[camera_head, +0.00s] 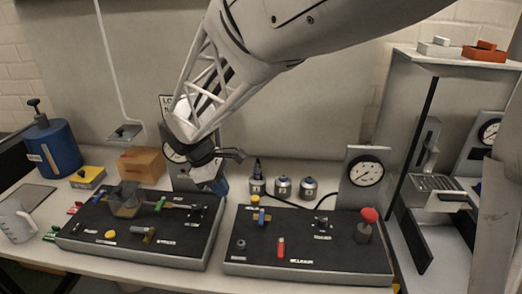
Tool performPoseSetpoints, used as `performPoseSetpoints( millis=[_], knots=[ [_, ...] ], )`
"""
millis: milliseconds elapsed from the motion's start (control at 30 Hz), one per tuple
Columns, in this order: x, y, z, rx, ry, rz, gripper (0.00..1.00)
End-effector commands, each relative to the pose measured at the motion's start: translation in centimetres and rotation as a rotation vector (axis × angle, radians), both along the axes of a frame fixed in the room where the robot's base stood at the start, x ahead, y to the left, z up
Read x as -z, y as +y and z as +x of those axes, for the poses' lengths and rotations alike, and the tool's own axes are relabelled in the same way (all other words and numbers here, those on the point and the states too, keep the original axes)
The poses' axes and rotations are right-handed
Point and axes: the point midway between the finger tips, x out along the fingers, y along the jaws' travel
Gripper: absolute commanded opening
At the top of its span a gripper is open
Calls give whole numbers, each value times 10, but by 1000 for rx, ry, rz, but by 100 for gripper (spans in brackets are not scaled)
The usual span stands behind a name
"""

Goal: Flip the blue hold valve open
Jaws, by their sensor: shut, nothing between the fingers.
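A small blue lever (262,217), which looks like the hold valve handle, stands near the back left of the right-hand black panel (320,250). It is small in the picture, and I cannot tell its exact setting. A yellow cap (255,199) is just behind it. My gripper (236,154) is shut and empty. In the picture it is above and left of the blue lever, over the gap between the two panels, and apart from the lever.
The right panel also carries a red lever (281,247) and a red-knobbed stick (368,216). A gauge (365,172) and several small canisters (283,187) stand behind. The left panel (135,258) holds a green-handled valve (160,203). A shelf (440,65) is at right.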

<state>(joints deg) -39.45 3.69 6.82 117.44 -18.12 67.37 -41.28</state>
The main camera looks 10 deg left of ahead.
Motion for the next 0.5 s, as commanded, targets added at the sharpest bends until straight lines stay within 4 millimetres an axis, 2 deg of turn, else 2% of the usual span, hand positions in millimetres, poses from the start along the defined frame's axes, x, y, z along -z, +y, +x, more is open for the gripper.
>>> performPoseSetpoints(
  millis=[267, 500],
  knots=[
    [22, -9, 0, 1, 2, -1, 0],
    [55, -22, 0, 1, 2, -2, 0]
  ],
)
